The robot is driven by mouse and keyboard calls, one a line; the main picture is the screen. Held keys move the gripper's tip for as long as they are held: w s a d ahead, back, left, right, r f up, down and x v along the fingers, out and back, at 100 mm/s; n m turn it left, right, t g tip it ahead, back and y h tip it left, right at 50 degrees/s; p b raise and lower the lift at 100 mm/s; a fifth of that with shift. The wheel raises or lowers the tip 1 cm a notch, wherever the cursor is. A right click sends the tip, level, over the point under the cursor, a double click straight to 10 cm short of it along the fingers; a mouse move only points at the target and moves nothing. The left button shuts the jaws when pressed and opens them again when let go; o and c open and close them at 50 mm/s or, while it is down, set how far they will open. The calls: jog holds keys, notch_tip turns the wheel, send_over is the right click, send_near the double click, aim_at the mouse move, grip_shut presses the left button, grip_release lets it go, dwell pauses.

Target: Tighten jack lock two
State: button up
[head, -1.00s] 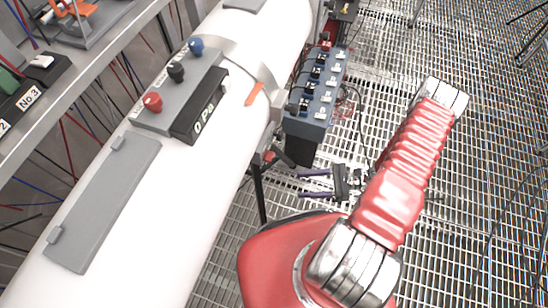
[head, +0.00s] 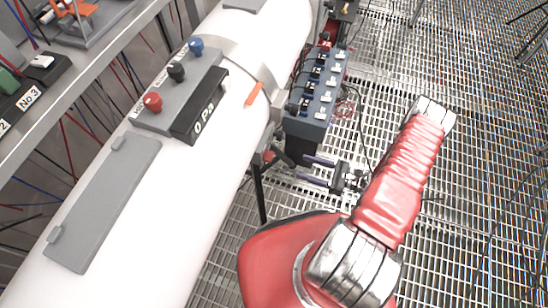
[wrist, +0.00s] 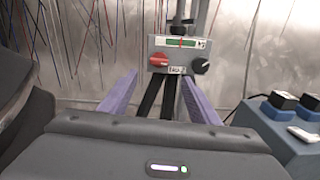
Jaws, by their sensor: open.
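A small grey jack panel (wrist: 180,45) stands straight ahead in the wrist view. It carries a red knob (wrist: 159,60) on the left, a black knob (wrist: 200,66) on the right, a level strip with green above, and a small label too blurred to read surely. My gripper (wrist: 160,78) is open and empty, its two purple fingers spread apart below the panel, with a gap between them and the knobs. In the head view my gripper (head: 305,168) is beside the white pipe, its fingers pointing left toward a dark stand with a small red part.
The white pipe (head: 110,260) carries a gauge box (head: 185,95) with red, black and blue knobs. A blue-grey switch box (head: 308,125) stands just beyond my gripper; it also shows at the wrist view's right (wrist: 285,135). Steel grating (head: 460,150) is open on the right.

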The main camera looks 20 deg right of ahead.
aim_at(270, 157)
jog(key=x, duration=1.3)
jog(key=shift+w+a, duration=0.1)
jog(key=shift+c, duration=0.3)
